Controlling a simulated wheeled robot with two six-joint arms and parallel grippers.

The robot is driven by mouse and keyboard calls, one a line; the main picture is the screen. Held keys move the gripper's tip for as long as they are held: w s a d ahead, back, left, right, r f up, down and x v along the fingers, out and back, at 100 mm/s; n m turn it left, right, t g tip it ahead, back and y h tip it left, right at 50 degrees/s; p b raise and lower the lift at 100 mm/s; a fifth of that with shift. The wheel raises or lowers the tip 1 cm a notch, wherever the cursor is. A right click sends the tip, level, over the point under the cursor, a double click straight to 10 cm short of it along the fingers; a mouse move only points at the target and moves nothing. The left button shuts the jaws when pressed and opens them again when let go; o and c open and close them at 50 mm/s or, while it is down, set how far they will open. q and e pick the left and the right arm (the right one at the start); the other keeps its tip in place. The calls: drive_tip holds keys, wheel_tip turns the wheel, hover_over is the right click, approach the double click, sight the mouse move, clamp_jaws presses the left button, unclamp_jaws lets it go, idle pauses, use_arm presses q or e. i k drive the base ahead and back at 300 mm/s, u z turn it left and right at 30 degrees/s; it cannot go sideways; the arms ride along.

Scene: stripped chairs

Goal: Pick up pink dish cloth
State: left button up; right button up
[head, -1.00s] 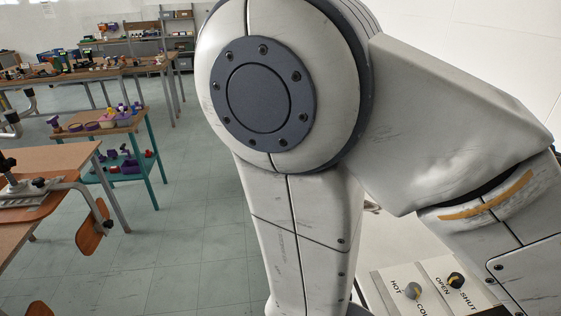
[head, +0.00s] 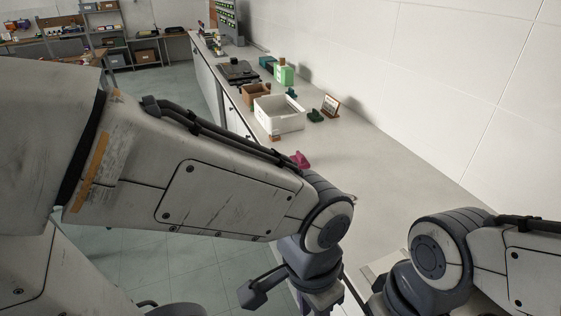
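A small crumpled pink cloth (head: 299,159) lies on the grey counter, just past my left forearm, which partly hides it. My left arm crosses the picture from the left, and the dark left gripper (head: 300,291) hangs at the bottom middle, nearer than the cloth and apart from it. Its fingertips are not clearly shown, and I see nothing held. My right arm comes in from the right; its wrist points down at the bottom edge, and its fingers are out of the picture.
A white bin (head: 279,122) stands on the counter (head: 375,165) beyond the cloth. Around it are a brown box (head: 255,93), a green box (head: 284,75), a small framed card (head: 330,105) and a dark green item (head: 315,115). The white wall bounds the right. The counter's middle is clear.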

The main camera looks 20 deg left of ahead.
sight(299, 158)
drive_tip(key=u, duration=0.55)
drive_tip(key=k, duration=0.6)
drive_tip(key=u, duration=1.1)
drive_tip(key=i, duration=1.65)
drive_tip(key=z, duration=1.15)
drive_tip(key=i, duration=0.85)
drive_tip(key=z, duration=0.85)
